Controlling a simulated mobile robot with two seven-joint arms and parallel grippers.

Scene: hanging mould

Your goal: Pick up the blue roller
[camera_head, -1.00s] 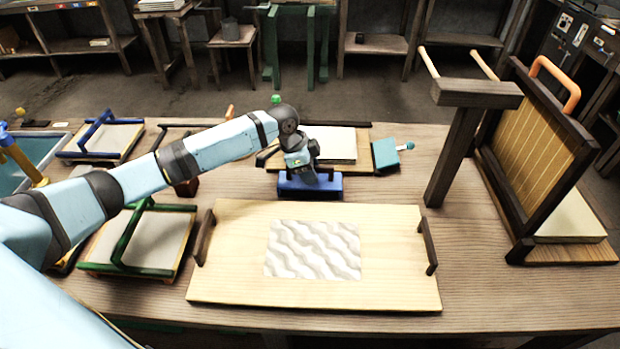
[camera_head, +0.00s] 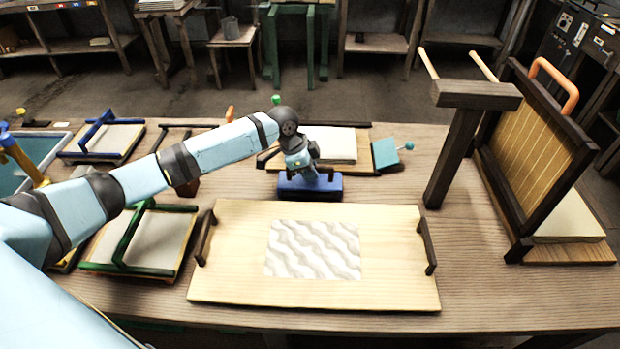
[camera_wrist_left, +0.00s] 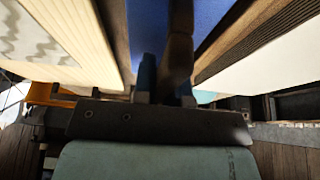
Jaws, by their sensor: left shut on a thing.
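The blue roller (camera_head: 312,188) is a low, long blue piece on the table, just behind the pale wooden board (camera_head: 220,285) with a wavy patch. My left gripper (camera_head: 307,174) comes down on it from above and is shut on it. In the left wrist view, the fingers (camera_wrist_left: 166,88) close around a narrow part, with blue surface of the roller (camera_wrist_left: 208,18) beyond them. The fingers and wrist hide part of the roller. I cannot tell if it is clear of the table. My right gripper is not in view.
A paper stack (camera_head: 335,145) and a teal block (camera_head: 385,154) sit just behind. Green-framed (camera_head: 165,235) and blue-framed (camera_head: 115,135) moulds and a water vat (camera_head: 40,150) are at left. A dark post (camera_head: 460,150) and upright mould (camera_head: 545,150) stand at right.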

